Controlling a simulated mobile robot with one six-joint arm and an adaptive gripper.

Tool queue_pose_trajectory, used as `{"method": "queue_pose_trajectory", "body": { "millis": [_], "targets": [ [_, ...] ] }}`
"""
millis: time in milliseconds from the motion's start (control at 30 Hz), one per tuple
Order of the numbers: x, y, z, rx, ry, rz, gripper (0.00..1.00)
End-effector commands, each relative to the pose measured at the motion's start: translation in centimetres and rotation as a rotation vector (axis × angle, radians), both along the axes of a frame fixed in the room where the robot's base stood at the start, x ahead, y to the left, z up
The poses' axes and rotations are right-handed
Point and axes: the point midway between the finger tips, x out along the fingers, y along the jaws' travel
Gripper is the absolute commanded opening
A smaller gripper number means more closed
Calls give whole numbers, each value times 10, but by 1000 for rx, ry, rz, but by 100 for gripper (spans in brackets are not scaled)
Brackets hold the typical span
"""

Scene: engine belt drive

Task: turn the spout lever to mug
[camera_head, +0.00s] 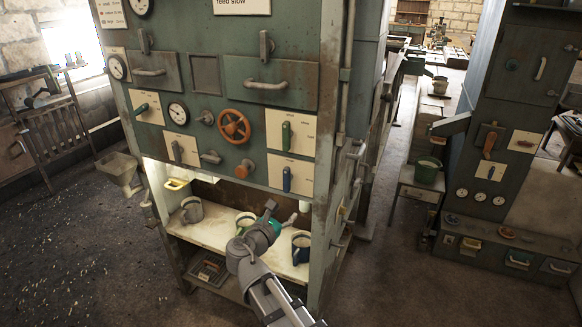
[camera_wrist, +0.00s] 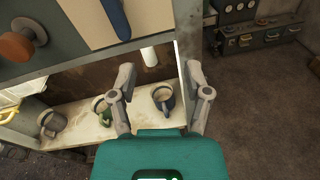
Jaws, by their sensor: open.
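My gripper (camera_head: 282,213) is open and empty in front of the shelf bay, below the panel; its fingers also show in the wrist view (camera_wrist: 160,76). Above it on a cream plate is a blue lever (camera_head: 287,179), handle hanging down, its lower end also in the wrist view (camera_wrist: 116,18). A green lever (camera_head: 286,135) stands upright above that. The plates' lettering is too small to read, so I cannot tell which is the spout lever. A white spout (camera_wrist: 149,55) hangs over the shelf. A blue mug (camera_wrist: 163,98) stands there, beyond my fingers, apart from them.
A green mug (camera_head: 245,221) and a grey mug (camera_head: 192,209) share the shelf (camera_head: 216,224). An orange handwheel (camera_head: 234,126) and an orange knob (camera_head: 244,169) stick out of the panel. The cabinet's right post bounds the bay. Open floor (camera_head: 400,285) lies to the right.

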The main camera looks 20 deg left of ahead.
Motion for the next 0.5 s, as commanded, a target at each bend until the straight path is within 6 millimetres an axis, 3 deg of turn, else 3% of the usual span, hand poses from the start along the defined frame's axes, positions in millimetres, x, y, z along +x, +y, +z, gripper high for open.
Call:
{"method": "queue_pose_trajectory", "body": {
  "millis": [33,200,500],
  "targets": [
    [-6,14,15,-44,-17,32,63],
    [-18,38,33,-144,-60,91,63],
    [-21,44,35,-170,-72,105,63]
  ]
}}
